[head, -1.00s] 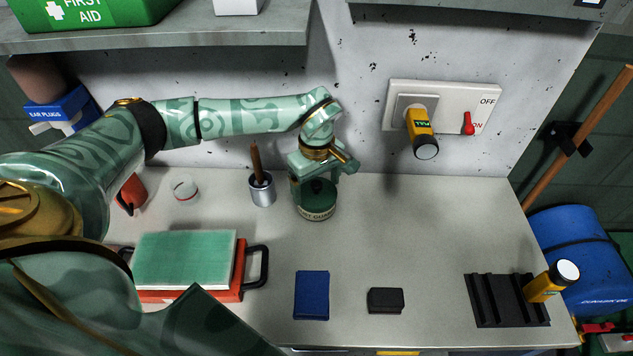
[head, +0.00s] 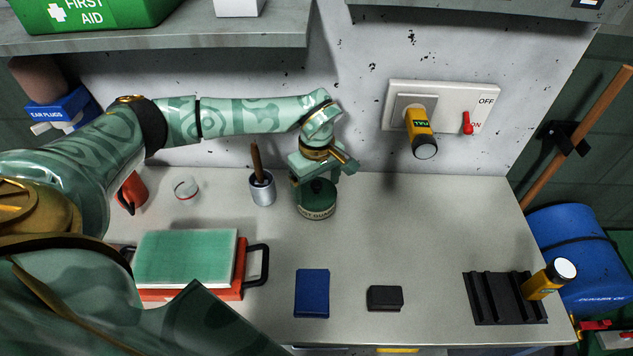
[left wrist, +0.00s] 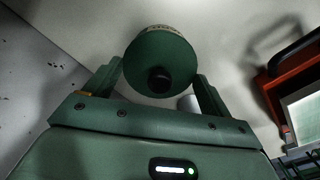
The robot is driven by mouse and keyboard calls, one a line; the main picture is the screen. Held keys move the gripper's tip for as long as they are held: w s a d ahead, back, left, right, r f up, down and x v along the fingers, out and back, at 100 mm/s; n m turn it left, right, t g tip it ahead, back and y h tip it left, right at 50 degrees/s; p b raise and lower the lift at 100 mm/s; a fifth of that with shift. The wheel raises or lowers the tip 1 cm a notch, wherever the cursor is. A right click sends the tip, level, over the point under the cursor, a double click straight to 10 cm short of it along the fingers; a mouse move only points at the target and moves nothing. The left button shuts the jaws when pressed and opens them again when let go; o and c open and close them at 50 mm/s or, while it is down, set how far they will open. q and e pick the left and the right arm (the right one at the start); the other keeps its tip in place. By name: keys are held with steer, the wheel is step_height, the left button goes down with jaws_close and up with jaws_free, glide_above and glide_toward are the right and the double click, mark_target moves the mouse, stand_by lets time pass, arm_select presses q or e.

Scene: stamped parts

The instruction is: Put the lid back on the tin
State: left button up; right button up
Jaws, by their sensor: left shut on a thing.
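The tin (head: 317,213) stands upright on the worktop below my left gripper, a pale label with dark letters around its side. The dark green round lid (head: 319,190) is at the tin's top; I cannot tell whether it is fully seated. In the left wrist view the lid (left wrist: 148,52) shows as a green disc with a dark knob, and part of the label shows past its edge. My left gripper (left wrist: 160,75) has a finger on either side of the lid and is shut on it. My right gripper is not in view.
A grey cup (head: 262,190) with a brown-handled tool stands just left of the tin. A red case with a green pad (head: 185,258), a blue block (head: 312,293), a black block (head: 385,298) and a black rack (head: 505,298) lie nearer. The worktop right of the tin is clear.

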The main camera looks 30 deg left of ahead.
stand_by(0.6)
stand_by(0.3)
arm_select(q)
steer(key=o, duration=0.9)
steer(key=shift+r+p, duration=0.1)
steer(key=shift+p, duration=0.2)
